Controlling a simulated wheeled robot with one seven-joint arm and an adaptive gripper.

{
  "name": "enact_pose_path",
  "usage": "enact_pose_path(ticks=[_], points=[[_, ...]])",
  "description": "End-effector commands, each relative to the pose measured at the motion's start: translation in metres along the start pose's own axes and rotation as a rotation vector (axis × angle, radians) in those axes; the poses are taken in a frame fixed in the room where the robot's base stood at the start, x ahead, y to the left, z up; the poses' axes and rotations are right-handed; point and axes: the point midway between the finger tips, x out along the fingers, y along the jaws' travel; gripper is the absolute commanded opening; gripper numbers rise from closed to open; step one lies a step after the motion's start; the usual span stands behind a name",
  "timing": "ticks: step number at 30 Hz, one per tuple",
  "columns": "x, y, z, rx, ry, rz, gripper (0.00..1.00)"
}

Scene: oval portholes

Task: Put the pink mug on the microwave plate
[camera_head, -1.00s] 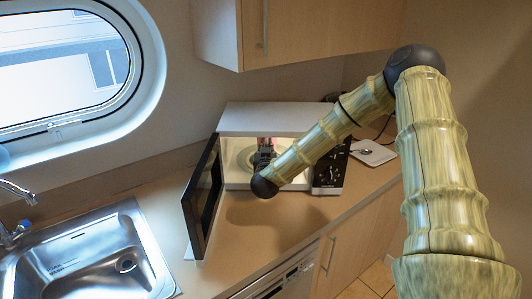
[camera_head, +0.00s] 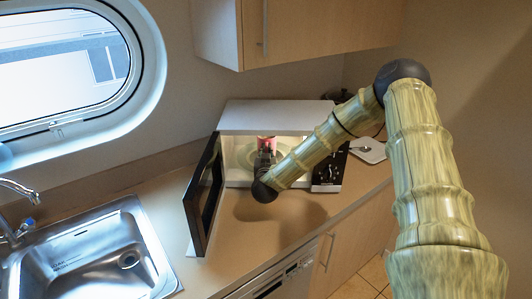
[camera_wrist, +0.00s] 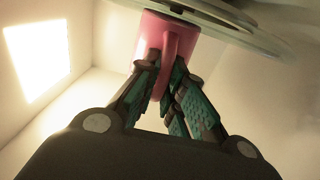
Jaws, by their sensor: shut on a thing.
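The pink mug (camera_head: 267,143) is inside the open microwave (camera_head: 262,118), over the round microwave plate (camera_head: 244,157). My gripper (camera_head: 265,157) reaches in through the front opening and hides the lower part of the mug. In the wrist view, the mug (camera_wrist: 160,45) sits at the fingertips, and my gripper (camera_wrist: 170,75) is shut on its handle. The plate's rim (camera_wrist: 225,14) crosses the top of that view close to the mug's end. I cannot tell whether the mug touches the plate.
The microwave door (camera_head: 205,195) stands open to the left of my gripper. The control panel (camera_head: 330,168) is on the right. A sink (camera_head: 90,250) lies at the left. The counter in front of the microwave (camera_head: 270,220) is clear. A wall cabinet (camera_head: 300,32) hangs above.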

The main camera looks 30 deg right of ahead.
Motion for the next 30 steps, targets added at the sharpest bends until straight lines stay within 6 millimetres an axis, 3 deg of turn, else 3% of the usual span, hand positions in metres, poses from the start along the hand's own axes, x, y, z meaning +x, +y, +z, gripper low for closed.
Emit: enact_pose_path(ticks=[4, 6, 9, 20, 30], points=[[0.000, -0.001, 0.002, 0.000, 0.002, 0.000, 0.00], [0.000, 0.000, 0.002, 0.000, 0.000, 0.000, 0.19], [0.000, 0.000, 0.002, 0.000, 0.000, 0.000, 0.32], [0.000, 0.000, -0.002, 0.001, 0.000, 0.000, 0.32], [-0.051, -0.001, 0.003, 0.000, -0.001, -0.003, 0.32]])
